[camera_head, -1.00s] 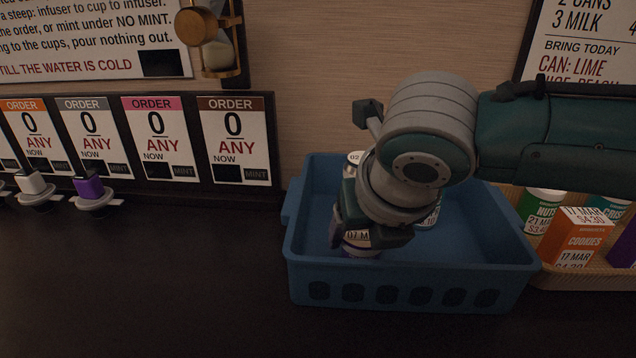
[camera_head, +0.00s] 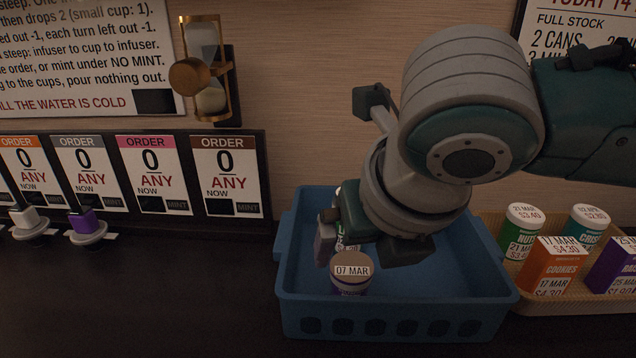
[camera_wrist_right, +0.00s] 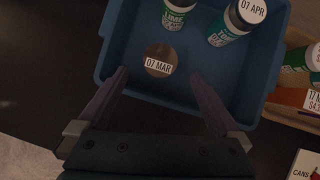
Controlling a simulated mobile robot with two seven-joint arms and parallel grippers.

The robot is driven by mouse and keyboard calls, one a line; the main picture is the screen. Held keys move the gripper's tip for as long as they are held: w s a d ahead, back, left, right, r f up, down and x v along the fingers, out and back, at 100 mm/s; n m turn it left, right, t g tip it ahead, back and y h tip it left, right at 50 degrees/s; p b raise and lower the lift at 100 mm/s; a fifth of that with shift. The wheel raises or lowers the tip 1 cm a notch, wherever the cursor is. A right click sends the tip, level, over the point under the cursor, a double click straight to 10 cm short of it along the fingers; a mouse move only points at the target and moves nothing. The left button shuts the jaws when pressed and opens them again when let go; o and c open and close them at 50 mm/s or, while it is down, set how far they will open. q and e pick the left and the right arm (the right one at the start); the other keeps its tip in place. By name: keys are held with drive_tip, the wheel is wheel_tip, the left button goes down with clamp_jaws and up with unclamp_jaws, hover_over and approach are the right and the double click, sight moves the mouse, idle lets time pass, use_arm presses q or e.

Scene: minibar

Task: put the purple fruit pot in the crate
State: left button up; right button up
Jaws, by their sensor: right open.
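The purple fruit pot (camera_head: 350,274) stands upright inside the blue crate (camera_head: 400,322), near its front left. Its brownish lid reads 07 MAR, and a purple band shows below it. It also shows in the right wrist view (camera_wrist_right: 158,54), beyond and between the fingertips. My right gripper (camera_head: 362,247) is open above and behind the pot, with a finger on each side and not closed on it. In the right wrist view both dark fingers (camera_wrist_right: 160,82) are spread apart and empty. My left gripper is not in view.
Other pots with green and teal labels (camera_wrist_right: 230,28) stand in the crate behind the purple one. A tan tray (camera_head: 540,300) right of the crate holds several pots and boxes. Order cards (camera_head: 150,175) and an hourglass (camera_head: 207,70) are on the wall. The counter left of the crate is clear.

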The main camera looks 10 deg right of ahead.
drive_tip(key=v, duration=0.4)
drive_tip(key=shift+a+f+p, duration=0.1)
drive_tip(key=shift+p, duration=0.25)
drive_tip(key=s+a+f+m+g+y, duration=0.1)
drive_tip(key=s+a+m+y, duration=0.2)
drive_tip(key=m, duration=0.4)
drive_tip(key=s+a+f+m+y, duration=0.1)
drive_tip(key=s+a+m, duration=0.2)
drive_tip(key=s+m, duration=0.4)
drive_tip(key=s+d+f+m+h, duration=0.1)
drive_tip(key=s+d+f+m, duration=0.1)
drive_tip(key=s+d+m, duration=0.3)
drive_tip(key=s+d+f+m+g+h, duration=0.1)
drive_tip(key=s+d+m, duration=0.3)
drive_tip(key=m, duration=1)
drive_tip(key=d+h, duration=0.1)
drive_tip(key=d, duration=0.2)
drive_tip(key=shift+s+d+f, duration=0.2)
drive_tip(key=shift+s+f, duration=0.2)
